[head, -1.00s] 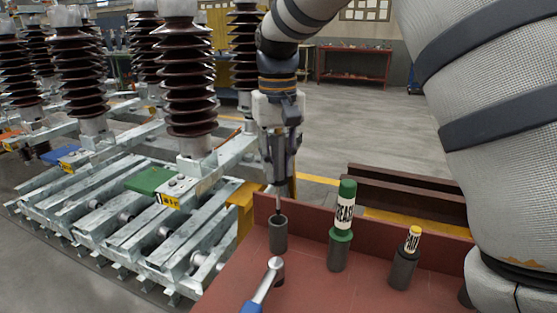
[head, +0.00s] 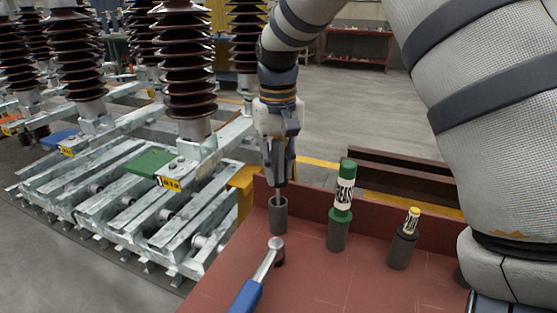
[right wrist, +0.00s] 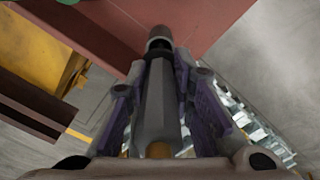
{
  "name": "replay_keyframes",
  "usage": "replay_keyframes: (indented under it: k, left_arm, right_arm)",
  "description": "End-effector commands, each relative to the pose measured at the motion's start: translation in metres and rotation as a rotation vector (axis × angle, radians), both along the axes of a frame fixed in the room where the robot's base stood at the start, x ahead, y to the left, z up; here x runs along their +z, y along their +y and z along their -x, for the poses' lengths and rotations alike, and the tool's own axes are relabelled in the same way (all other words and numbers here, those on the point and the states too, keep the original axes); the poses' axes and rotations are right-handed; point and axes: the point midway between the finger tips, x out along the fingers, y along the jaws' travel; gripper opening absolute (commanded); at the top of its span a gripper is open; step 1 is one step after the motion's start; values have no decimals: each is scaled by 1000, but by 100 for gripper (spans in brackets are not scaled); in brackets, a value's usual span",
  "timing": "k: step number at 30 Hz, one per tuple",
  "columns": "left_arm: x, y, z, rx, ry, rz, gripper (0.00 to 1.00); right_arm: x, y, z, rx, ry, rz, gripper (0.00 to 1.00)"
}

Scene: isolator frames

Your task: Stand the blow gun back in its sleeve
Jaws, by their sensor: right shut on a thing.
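My right gripper (head: 279,183) points straight down above the left grey sleeve (head: 278,218) on the red-brown bench top. How deep the nozzle sits inside I cannot tell. In the right wrist view the blow gun's grey body (right wrist: 159,100) lies between the purple-padded fingers, its far end in line with the sleeve. The blow gun looks upright. My left gripper is not in view.
A green grease tube (head: 345,185) and a small yellow-capped tube (head: 412,221) stand in sleeves to the right. A blue-handled tool (head: 262,275) with a silver head is in front. The red bench's raised back edge (head: 310,205) runs behind the sleeves. Insulators on a steel frame stand left.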

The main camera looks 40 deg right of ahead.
Motion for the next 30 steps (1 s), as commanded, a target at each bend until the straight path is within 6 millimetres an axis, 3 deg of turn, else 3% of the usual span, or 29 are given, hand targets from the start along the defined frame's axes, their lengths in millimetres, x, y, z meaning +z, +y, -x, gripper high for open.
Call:
replay_keyframes:
  k: [30]
  left_arm:
    - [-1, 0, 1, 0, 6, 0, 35]
  right_arm:
    - [-48, 0, 0, 0, 0, 0, 0]
